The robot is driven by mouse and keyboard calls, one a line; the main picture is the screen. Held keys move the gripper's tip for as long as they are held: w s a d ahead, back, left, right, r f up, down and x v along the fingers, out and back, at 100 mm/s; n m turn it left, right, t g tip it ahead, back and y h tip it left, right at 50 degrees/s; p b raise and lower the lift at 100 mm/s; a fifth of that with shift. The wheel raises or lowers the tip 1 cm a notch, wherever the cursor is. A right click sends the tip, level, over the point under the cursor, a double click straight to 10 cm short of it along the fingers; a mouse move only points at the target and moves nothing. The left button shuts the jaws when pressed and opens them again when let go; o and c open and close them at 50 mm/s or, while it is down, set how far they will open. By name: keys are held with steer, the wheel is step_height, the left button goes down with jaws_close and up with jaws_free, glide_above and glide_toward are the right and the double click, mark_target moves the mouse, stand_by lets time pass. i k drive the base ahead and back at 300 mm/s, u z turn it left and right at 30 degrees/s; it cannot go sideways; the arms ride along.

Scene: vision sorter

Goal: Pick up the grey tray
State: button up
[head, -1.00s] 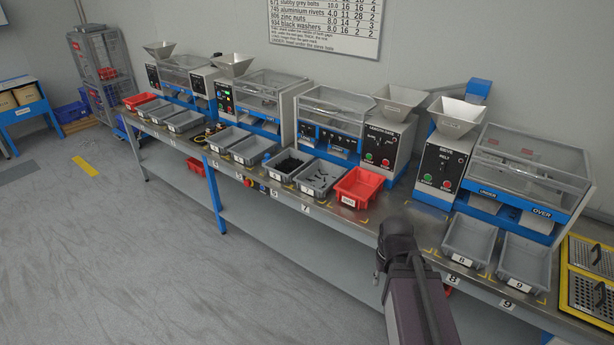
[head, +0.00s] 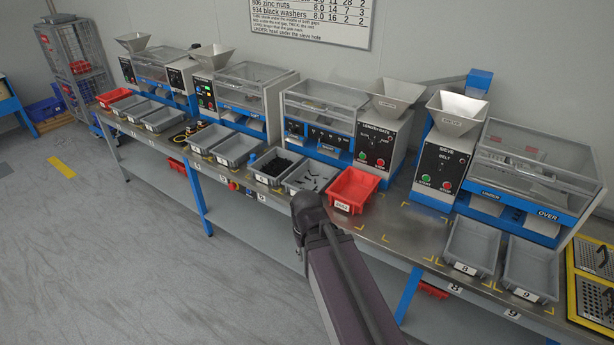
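Several grey trays stand along the bench, and I cannot tell which one is meant. One tray (head: 258,176) holds a heap of black parts, and the tray (head: 294,184) beside it holds a few scattered dark pieces. Two empty trays numbered 8 (head: 469,248) and 9 (head: 527,270) stand at the right below the sieve. More grey trays (head: 233,150) line the bench to the left. My dark arm rises from the lower edge, its upper joint in front of the bench near the tray with scattered pieces. My gripper does not show.
A red tray (head: 352,189) stands right of the scattered-parts tray. Bare bench (head: 400,225) lies between it and tray 8. The sieve machine (head: 450,150) and length gate (head: 380,135) stand behind. Yellow-framed perforated plates (head: 590,290) lie at the far right. Floor at left is open.

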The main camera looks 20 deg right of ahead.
mark_target(312, 175)
steer(key=z, duration=0.2)
steer(key=i, duration=1.3)
steer(key=z, duration=0.7)
